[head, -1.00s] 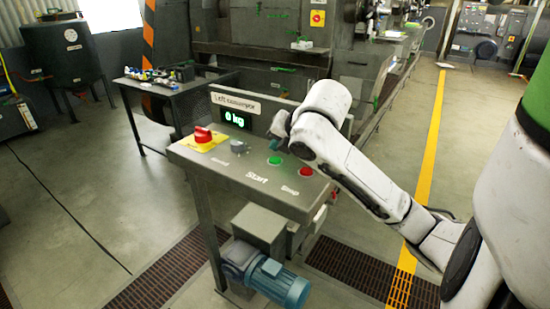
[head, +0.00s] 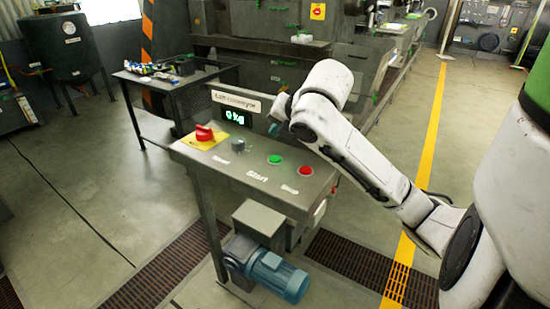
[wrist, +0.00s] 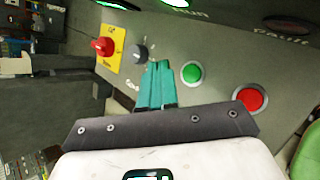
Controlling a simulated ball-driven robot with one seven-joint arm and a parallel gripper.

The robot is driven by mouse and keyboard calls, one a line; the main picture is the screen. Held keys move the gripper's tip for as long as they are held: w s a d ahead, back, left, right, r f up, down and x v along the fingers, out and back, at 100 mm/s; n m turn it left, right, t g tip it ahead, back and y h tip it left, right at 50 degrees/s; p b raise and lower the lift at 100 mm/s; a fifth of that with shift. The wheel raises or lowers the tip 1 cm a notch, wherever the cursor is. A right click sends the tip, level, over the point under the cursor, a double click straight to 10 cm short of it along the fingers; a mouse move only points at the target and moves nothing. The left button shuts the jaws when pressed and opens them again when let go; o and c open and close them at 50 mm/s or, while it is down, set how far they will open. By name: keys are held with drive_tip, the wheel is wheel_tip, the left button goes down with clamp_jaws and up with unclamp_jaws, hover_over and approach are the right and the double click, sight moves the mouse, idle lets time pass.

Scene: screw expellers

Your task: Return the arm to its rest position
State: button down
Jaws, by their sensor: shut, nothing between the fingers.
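My white arm (head: 345,145) reaches over the control panel (head: 240,165) from the right. My gripper (wrist: 158,68) shows in the wrist view as two teal fingers pressed together, with nothing between them. In the head view the gripper is small and partly hidden by the wrist, above the back edge of the panel. The green button (head: 275,159) and the red button (head: 305,170) are both uncovered. In the wrist view the green button (wrist: 192,72) and the red button (wrist: 250,99) lie to the right of the fingers.
A red rotary switch on a yellow plate (head: 204,137) and a grey knob (head: 238,145) sit on the panel's left. A display (head: 235,117) reads 0 kg. A blue motor (head: 278,276) stands below. A dark table (head: 175,82) is behind left. Open floor lies right.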

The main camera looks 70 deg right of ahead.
idle(0.3)
drive_tip(key=w+a+f+m+t+y+p, duration=0.1)
drive_tip(key=w+a+m+t+y, duration=0.3)
drive_tip(key=w+a, duration=0.6)
drive_tip(key=a+f+m+g+y+p, duration=0.1)
drive_tip(key=a+f+m+g+y, duration=0.15)
drive_tip(key=a+f+m, duration=0.8)
drive_tip(key=s+a+f+m+g, duration=0.2)
drive_tip(key=s+a+f+g, duration=0.2)
drive_tip(key=s+a+f, duration=0.6)
drive_tip(key=s+f+m+g+h+p, duration=0.1)
drive_tip(key=s+f+m+g, duration=0.2)
drive_tip(key=s+f, duration=0.5)
drive_tip(key=s+a, duration=0.1)
drive_tip(key=s, duration=0.2)
drive_tip(key=shift+f+g, duration=0.25)
drive_tip(key=shift+g, duration=0.1)
